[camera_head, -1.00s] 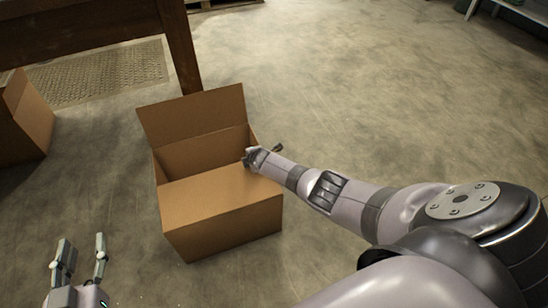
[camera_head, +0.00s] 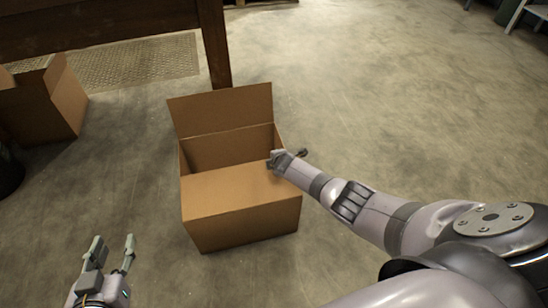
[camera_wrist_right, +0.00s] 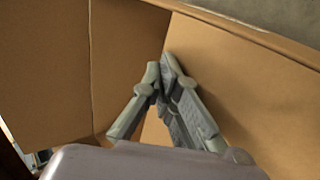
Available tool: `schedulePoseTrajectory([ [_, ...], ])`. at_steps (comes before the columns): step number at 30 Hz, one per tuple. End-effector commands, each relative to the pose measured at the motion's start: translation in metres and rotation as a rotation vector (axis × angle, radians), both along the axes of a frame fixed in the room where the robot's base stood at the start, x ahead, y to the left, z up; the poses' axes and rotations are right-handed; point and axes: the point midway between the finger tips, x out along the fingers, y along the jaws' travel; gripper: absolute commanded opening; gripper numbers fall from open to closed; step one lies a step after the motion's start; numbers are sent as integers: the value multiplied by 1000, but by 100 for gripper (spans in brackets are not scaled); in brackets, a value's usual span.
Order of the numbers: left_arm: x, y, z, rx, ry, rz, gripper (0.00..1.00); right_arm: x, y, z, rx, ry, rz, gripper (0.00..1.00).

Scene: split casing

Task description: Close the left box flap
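The open cardboard box (camera_head: 240,225) stands on the floor in the middle of the head view. Its far flap (camera_head: 222,110) stands up, tilted back. A near flap (camera_head: 235,190) lies across the front part of the opening. I cannot tell which flap counts as the left one. My right gripper (camera_head: 290,158) is at the box's right rim; in the right wrist view its fingertips (camera_wrist_right: 165,75) meet, with nothing visible between them, close to cardboard walls (camera_wrist_right: 245,85). My left gripper (camera_head: 113,248) is open and empty, left of the box and apart from it.
Another open cardboard box (camera_head: 45,105) stands at the left. A dark wooden table leg (camera_head: 215,45) is just behind the task box. A mat (camera_head: 130,62) lies at the back left. The floor (camera_head: 400,110) to the right is clear.

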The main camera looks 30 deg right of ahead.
Motion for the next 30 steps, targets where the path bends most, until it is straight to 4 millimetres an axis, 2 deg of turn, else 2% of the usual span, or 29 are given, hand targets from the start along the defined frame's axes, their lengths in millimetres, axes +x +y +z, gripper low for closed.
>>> schedulePoseTrajectory([
  [1, -2, 1, -3, 3, 13, 1, 40, -8, 0, -8, -1, 18, -4, 0],
  [8, -5, 4, -7, 15, 44, 3, 40, -9, 0, -7, -1, 20, -4, 0],
  [14, -24, 13, -30, 51, 203, 15, 40, -9, -1, 2, -1, 18, -4, 0],
  [22, -78, 32, -69, 121, 524, 37, 40, -7, -2, 19, -2, 8, -4, 0],
  [30, -143, 52, -79, 184, 831, 60, 40, -7, -3, 43, -2, 0, -4, 0],
])
